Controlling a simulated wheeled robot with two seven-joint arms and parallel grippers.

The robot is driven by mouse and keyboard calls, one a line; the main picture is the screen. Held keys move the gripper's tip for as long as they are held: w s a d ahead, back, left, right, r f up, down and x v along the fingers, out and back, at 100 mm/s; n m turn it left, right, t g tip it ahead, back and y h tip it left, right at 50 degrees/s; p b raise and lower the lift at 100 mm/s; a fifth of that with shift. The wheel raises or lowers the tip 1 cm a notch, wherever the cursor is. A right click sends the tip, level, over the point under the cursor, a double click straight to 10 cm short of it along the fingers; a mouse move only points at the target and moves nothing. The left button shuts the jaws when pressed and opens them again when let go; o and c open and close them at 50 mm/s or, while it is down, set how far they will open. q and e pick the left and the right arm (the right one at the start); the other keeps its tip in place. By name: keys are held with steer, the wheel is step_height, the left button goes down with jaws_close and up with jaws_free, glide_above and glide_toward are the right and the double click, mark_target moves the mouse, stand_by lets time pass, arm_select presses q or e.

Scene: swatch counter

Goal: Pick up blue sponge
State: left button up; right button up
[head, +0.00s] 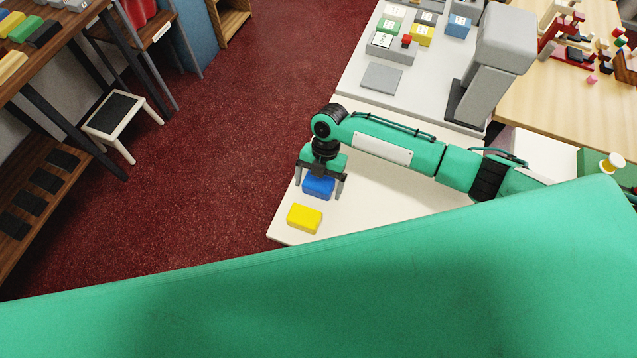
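The blue sponge (319,188) is a small block on the white counter (375,215), near its left edge. My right gripper (318,184) is right above it, pointing down, with one finger to each side of the sponge. The fingers are spread wider than the sponge, and a small gap seems to show at each side. The gripper's palm hides the sponge's far edge. My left gripper is not in view.
A yellow sponge (304,219) lies just in front of the blue one. A grey stand (490,65) and a tray of small coloured blocks (388,48) are further back. Red floor (200,150) lies left of the counter. My green body part covers the foreground.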

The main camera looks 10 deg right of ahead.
mark_target(318, 181)
steer(key=c, duration=0.8)
steer(key=shift+r, duration=0.1)
steer(key=shift+c, duration=0.2)
step_height(318, 181, up, 20)
steer(key=b, duration=0.4)
